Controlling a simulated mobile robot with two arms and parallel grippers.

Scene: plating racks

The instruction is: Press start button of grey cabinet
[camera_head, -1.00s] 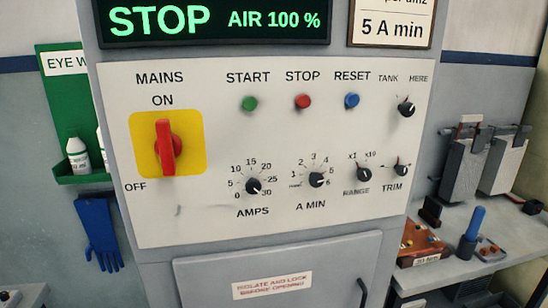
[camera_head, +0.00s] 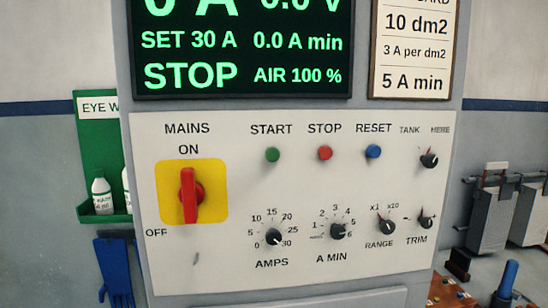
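The grey cabinet (camera_head: 450,122) stands upright in the middle of the view, with a white control panel (camera_head: 200,267) on its front. The green start button (camera_head: 272,155) is under the word START. The red stop button (camera_head: 325,153) and the blue reset button (camera_head: 373,151) are to its right. The red mains switch (camera_head: 190,196) on a yellow plate stands vertical, its upper end towards ON. The green-lettered display (camera_head: 240,50) reads STOP, SET 30 A, 0.0 A min and AIR 100 %. Neither of my grippers is in view.
A green eyewash holder (camera_head: 92,150) with white bottles hangs on the wall at left, above a blue glove (camera_head: 115,270). Grey hanging units (camera_head: 492,222) and a blue-handled item (camera_head: 507,282) are at right. The space before the panel looks clear.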

